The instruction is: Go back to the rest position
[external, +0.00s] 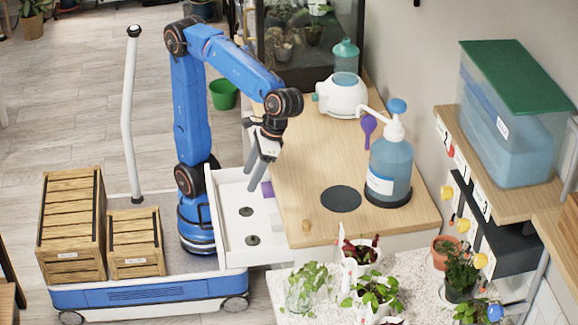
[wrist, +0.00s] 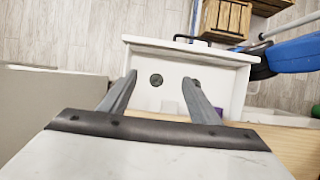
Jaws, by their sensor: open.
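My gripper (external: 262,150) hangs from my blue arm above the open white drawer (external: 228,176), near the front edge of the wooden tabletop. In the wrist view my gripper (wrist: 157,92) shows its two grey fingers spread apart with nothing between them. The drawer (wrist: 233,92) lies below the fingers. It holds small dark discs (external: 252,240) and a purple thing (external: 267,189), partly hidden.
On the wooden table (external: 300,190) stand a blue pump bottle (external: 390,165), a white sprayer (external: 342,95) and a dark round pad (external: 341,199). A glass terrarium (external: 310,40) is behind. Wooden crates (external: 70,225) are at left. Potted plants (external: 375,290) stand in front.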

